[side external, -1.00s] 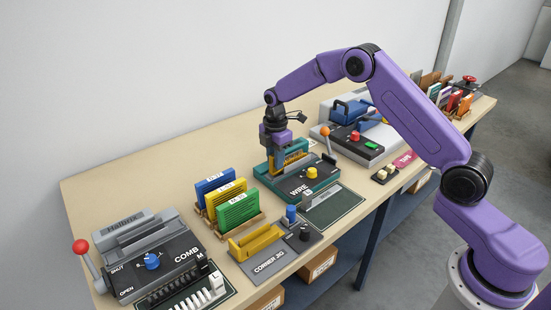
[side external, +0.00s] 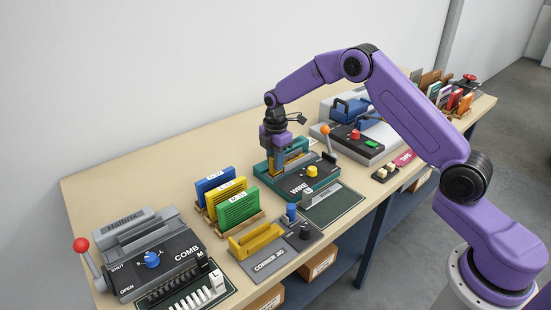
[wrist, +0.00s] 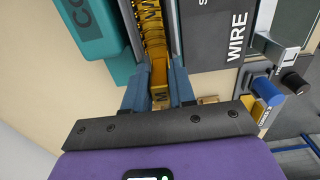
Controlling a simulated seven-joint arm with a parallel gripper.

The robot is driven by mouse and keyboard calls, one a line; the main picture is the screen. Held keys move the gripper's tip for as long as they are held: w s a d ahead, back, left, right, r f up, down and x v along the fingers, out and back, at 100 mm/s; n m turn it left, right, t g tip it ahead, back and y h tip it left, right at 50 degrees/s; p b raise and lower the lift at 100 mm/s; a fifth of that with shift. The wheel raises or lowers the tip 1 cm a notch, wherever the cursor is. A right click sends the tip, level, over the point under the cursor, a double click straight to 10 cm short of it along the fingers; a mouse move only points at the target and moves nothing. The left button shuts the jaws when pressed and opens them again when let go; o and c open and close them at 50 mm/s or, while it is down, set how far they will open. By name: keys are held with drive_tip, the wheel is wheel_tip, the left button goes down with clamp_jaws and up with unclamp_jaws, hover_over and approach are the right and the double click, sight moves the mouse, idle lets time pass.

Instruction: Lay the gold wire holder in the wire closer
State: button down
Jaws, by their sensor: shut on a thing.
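The wire closer (side external: 325,176) is a teal machine with a dark panel marked WIRE, a yellow knob and an orange-tipped lever. My gripper (side external: 281,166) is at its left end, low over the channel behind the panel. It is shut on the gold wire holder (side external: 293,156). In the wrist view, the fingers of my gripper (wrist: 158,92) close on the holder's yellow end (wrist: 160,72), marked M. The holder's coils run along the channel between the teal part and the dark panel (wrist: 214,50). Whether it rests on the channel floor is hidden.
A rack of blue, yellow and green folders (side external: 238,207) and the grey corner machine (side external: 268,258) stand to the left. The comb machine (side external: 184,262) is farther left. A grey machine with a blue handle (side external: 352,148) stands close on the right. The bench behind is clear.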

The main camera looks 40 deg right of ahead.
drive_tip(key=shift+f, duration=0.1)
drive_tip(key=c, duration=1.2)
unclamp_jaws()
drive_tip(key=shift+r, duration=5.5)
